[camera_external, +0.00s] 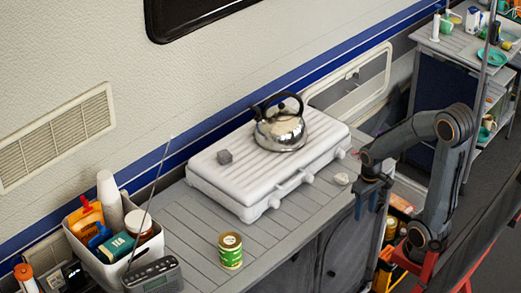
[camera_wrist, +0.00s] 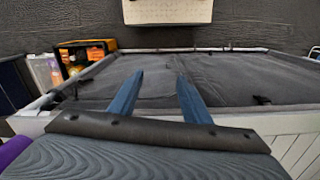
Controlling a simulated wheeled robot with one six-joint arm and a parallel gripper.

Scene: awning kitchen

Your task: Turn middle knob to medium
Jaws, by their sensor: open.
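The white camping stove (camera_external: 235,180) stands on the slatted counter, its knobs along the front edge facing right and down. The middle knob (camera_external: 309,179) is a small white round knob; its pointer setting is too small to tell. Another knob (camera_external: 274,203) is nearer the camera and a third (camera_external: 340,153) is farther back. My gripper (camera_external: 366,210) has blue fingers pointing down, to the right of the knobs and apart from them, by the counter's front edge. In the wrist view, the gripper (camera_wrist: 160,74) is open and empty. No knob shows there.
A shiny kettle (camera_external: 280,130) and a small grey block (camera_external: 224,157) sit on the stove. A small pale object (camera_external: 342,179) lies on the counter between stove and gripper. A green can (camera_external: 230,250) and a filled white bin (camera_external: 105,265) stand toward the front left.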

